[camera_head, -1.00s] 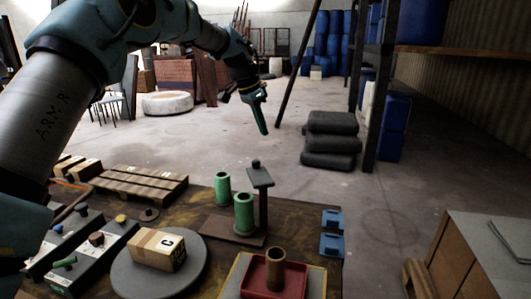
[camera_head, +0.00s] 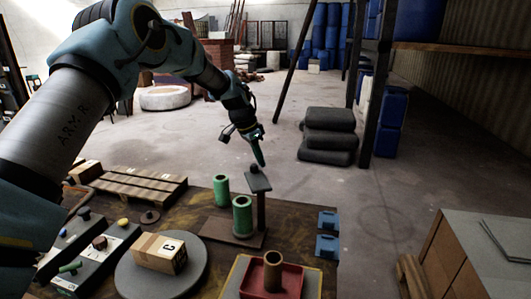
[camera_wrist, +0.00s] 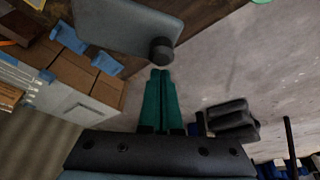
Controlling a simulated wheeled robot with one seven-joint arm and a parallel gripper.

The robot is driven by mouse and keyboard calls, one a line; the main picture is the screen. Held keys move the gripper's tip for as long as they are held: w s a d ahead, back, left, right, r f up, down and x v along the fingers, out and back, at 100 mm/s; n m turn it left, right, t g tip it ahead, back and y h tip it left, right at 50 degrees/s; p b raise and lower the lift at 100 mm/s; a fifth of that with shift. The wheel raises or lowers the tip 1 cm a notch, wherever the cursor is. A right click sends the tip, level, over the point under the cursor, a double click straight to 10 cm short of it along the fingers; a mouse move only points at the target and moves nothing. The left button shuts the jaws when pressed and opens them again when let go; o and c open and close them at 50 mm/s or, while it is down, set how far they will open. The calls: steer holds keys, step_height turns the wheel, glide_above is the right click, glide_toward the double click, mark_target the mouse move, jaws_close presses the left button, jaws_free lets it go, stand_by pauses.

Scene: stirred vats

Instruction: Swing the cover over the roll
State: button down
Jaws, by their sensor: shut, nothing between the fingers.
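The cover (camera_head: 259,184) is a flat grey plate on an upright post, with a dark round knob (camera_head: 255,168) at its far end. In the wrist view the fingertips (camera_wrist: 160,72) are just by the knob (camera_wrist: 160,50); contact cannot be told. The cover's plate (camera_wrist: 125,24) shows beyond it.
A brown tube (camera_head: 273,270) stands in a red tray (camera_head: 288,284) in front. A cardboard box (camera_head: 158,253) rests on a round grey disc (camera_head: 130,285). Blue clips (camera_head: 327,245) sit at the right table edge. Grey sacks (camera_head: 328,137) lie on the floor behind.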

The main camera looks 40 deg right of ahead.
mark_target(249, 172)
steer(key=shift+w+a+n+b, duration=0.35)
steer(key=shift+a+n+b, duration=0.15)
steer(key=shift+n, duration=0.2)
stand_by(0.4)
steer(key=shift+w+a+f+n+t, duration=0.1)
steer(key=shift+w+a+n+t, duration=0.05)
steer(key=shift+a+n+t, duration=0.25)
steer(key=shift+w+a+n+t+b, duration=0.2)
steer(key=shift+a+n+b, duration=0.3)
steer(key=shift+n, duration=0.1)
steer(key=shift+w+a+n+t+b, duration=0.2)
steer(key=shift+a+n+b, duration=0.2)
steer(key=shift+n, duration=0.2)
steer(key=s+a+n+t+y+b, duration=0.2)
steer(key=s+a+n, duration=0.1)
steer(key=a+n, duration=0.6)
steer(key=shift+a+n+t+y+b, duration=0.3)
steer(key=shift+n+t+b, duration=0.1)
steer(key=shift+n, duration=1.2)
steer(key=shift+s, duration=0.1)
